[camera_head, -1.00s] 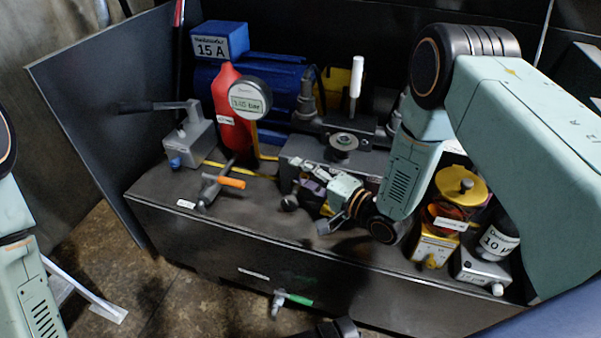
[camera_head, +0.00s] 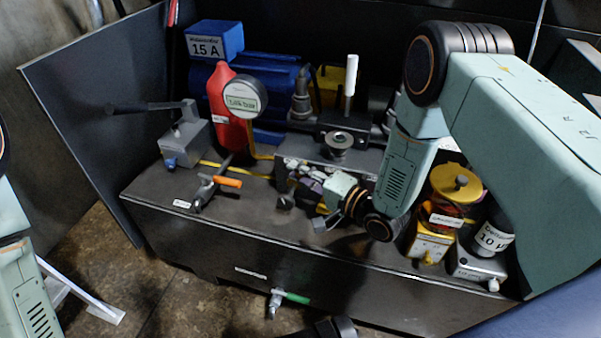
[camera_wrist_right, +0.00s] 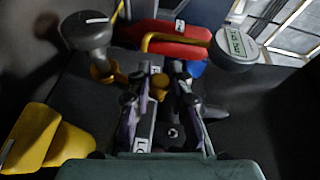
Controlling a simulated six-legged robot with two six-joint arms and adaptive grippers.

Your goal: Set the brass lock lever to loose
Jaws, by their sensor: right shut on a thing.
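My right gripper (camera_head: 303,183) reaches in from the right, low at the front of the dark press block in the head view. In the right wrist view its two fingers (camera_wrist_right: 160,98) are close around a small brass-coloured piece (camera_wrist_right: 159,83), which looks like the brass lock lever. The gripper is shut on it. In the head view the fingers and the block's shadow hide the lever, so its exact angle cannot be told. My left arm shows only at the left edge; its gripper is out of view.
A red bottle (camera_head: 222,105) and round gauge (camera_head: 242,97) stand behind left. An orange-handled valve (camera_head: 226,181) is left of the gripper. A yellow-lidded jar (camera_head: 455,185) and grey canister (camera_head: 490,240) stand right. A green-handled tap (camera_head: 293,297) is on the front face.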

